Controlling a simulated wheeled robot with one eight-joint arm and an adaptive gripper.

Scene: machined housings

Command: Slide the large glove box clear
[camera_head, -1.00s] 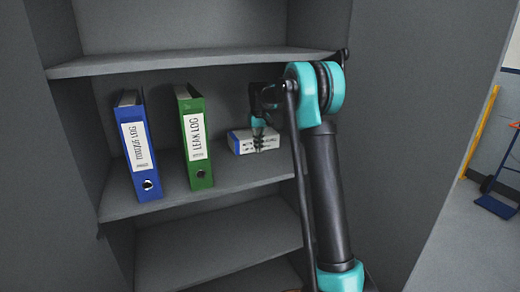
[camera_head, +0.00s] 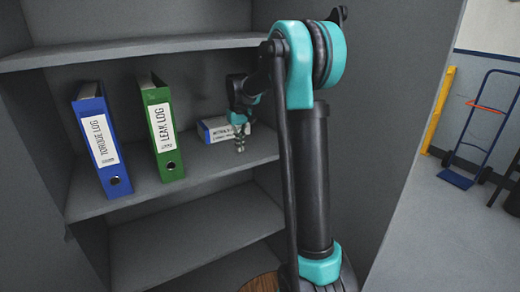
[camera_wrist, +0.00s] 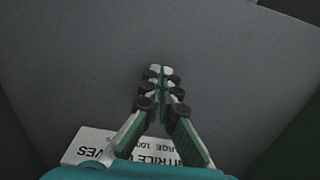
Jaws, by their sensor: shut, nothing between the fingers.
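The glove box (camera_head: 214,130), white with a blue end and printed label, lies on the middle shelf to the right of the binders. My gripper (camera_head: 240,146) points down at its right front, hiding part of its right side. In the wrist view the fingers (camera_wrist: 160,72) are shut with nothing between them, over bare shelf. The box's white label side (camera_wrist: 92,145) shows at the bottom of that view, partly hidden by my gripper; "NITRILE" is readable. I cannot tell whether the gripper touches the box.
A blue "TORQUE LOG" binder (camera_head: 101,140) and a green "LEAK LOG" binder (camera_head: 161,128) stand upright to the left on the middle shelf (camera_head: 215,165). The upper shelf (camera_head: 130,52) is above. A blue hand truck (camera_head: 485,125) stands outside at right.

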